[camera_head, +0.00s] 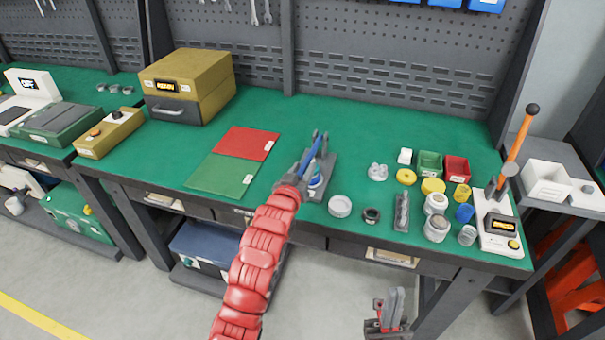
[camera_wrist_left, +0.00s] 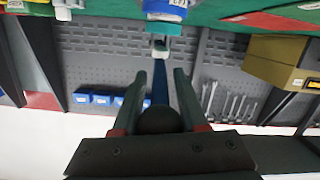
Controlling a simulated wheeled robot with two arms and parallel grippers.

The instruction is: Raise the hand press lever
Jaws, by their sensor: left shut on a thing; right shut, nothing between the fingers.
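The hand press stands near the front middle of the green bench; its grey base plate (camera_head: 325,180) shows in the head view. Its blue lever (camera_head: 312,155) leans up between the fingers of my left gripper (camera_head: 318,140). In the left wrist view the blue lever (camera_wrist_left: 160,88) ends in a dark round knob (camera_wrist_left: 158,120) deep between the fingers. My left gripper (camera_wrist_left: 158,75) is shut on the lever. The red left arm hides part of the press. My right gripper (camera_head: 392,302) is shut and empty, low in front of the bench.
Right of the press are a white round part (camera_head: 340,206), several cups and rings, and a green bin (camera_head: 430,163). A device with an orange lever (camera_head: 518,135) stands at the far right. Red (camera_head: 247,142) and green (camera_head: 222,174) mats lie left, before a yellow box (camera_head: 188,85).

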